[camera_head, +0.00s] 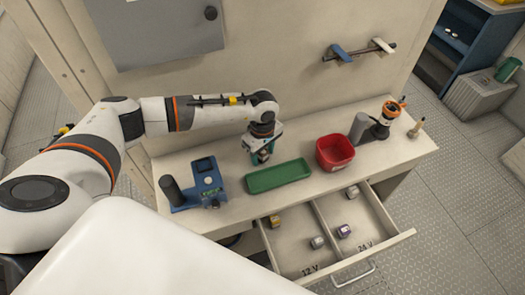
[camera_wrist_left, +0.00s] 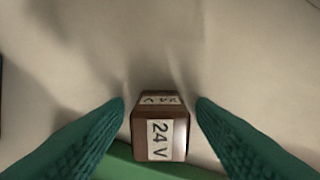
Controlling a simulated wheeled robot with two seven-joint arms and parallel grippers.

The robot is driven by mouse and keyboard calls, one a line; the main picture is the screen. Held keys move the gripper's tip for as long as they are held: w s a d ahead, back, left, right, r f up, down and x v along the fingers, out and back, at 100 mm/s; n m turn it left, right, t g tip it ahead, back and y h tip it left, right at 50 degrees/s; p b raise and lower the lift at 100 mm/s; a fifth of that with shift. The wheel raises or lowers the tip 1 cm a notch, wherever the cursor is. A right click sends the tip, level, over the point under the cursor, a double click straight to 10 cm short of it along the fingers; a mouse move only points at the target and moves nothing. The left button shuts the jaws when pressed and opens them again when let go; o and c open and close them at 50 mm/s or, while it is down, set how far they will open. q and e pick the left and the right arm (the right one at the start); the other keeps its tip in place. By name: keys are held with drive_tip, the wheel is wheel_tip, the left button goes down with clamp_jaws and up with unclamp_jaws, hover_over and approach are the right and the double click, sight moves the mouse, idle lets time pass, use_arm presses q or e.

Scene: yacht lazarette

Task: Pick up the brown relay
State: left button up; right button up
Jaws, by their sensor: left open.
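The brown relay (camera_wrist_left: 160,130), a small block with "24 V" labels, shows in the left wrist view on the pale bench top. It lies midway between the two green fingers of my open left gripper (camera_wrist_left: 160,103), with a gap on each side. In the head view my left gripper (camera_head: 262,156) points down at the bench top, just behind the green tray (camera_head: 278,176). The relay is hidden or too small to make out there. My right gripper is not in view.
A blue device (camera_head: 207,180) stands left of the tray and a red bin (camera_head: 334,152) right of it. A grey-and-orange device (camera_head: 381,124) stands farther right.

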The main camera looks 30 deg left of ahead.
use_arm(q)
drive_tip(key=c, duration=1.1)
drive_tip(key=shift+o, duration=0.2)
